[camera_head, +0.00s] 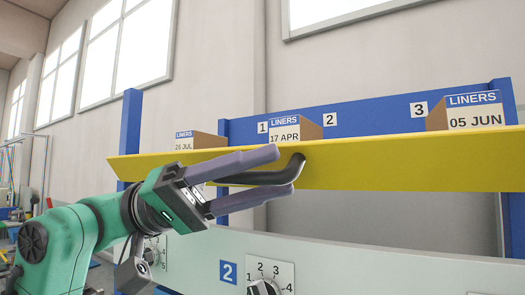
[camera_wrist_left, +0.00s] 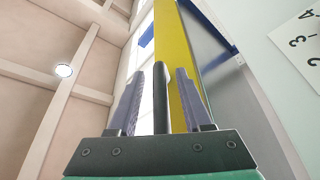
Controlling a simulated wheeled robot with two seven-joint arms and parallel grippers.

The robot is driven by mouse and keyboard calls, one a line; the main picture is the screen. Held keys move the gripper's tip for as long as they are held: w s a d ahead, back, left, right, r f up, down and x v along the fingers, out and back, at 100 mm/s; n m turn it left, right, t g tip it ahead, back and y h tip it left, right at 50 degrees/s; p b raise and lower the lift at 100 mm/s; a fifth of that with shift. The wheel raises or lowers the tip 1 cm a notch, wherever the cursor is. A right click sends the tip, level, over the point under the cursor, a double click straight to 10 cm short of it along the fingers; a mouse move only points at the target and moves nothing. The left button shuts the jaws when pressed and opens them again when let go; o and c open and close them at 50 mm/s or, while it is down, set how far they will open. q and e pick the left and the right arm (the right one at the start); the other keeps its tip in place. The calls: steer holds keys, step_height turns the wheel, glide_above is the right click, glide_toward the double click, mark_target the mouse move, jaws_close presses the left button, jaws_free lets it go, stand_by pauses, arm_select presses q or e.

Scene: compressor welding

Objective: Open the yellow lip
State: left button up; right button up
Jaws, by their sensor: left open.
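The yellow lip (camera_head: 400,163) is a long flat panel across the front of the blue shelf frame in the head view. It also shows as a yellow strip in the left wrist view (camera_wrist_left: 174,62). A dark curved handle (camera_head: 296,166) joins the lip near its middle. My left gripper (camera_head: 284,172) is open, with one finger above the handle and one below. In the left wrist view the handle (camera_wrist_left: 160,98) stands between the two fingers, with gaps showing on both sides. My right gripper is in neither view.
Boxes labelled LINERS stand behind the lip: 26 JUL (camera_head: 200,140), 17 APR (camera_head: 285,132) and 05 JUN (camera_head: 476,114). A blue post (camera_head: 131,130) stands at the left.

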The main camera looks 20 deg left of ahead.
arm_select(q)
steer(key=shift+a, duration=0.45)
steer(key=shift+d, duration=0.2)
jaws_close()
steer(key=shift+w+f+m+g+h+b, duration=0.1)
steer(key=shift+f+m+g+h+b, duration=0.15)
steer(key=shift+f+m+g+b, duration=0.85)
steer(key=shift+f+m+g+h+b, duration=0.15)
steer(key=shift+m+g+h+b, duration=0.2)
steer(key=shift+m+b, duration=1.55)
steer(key=shift+w+f+m+g+h+b, duration=0.15)
steer(key=shift+f+m+g+b, duration=0.75)
steer(key=shift+m, duration=1)
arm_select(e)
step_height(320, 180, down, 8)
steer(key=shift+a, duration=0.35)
arm_select(q)
steer(key=shift+s+r, duration=0.1)
steer(key=shift+r, duration=0.15)
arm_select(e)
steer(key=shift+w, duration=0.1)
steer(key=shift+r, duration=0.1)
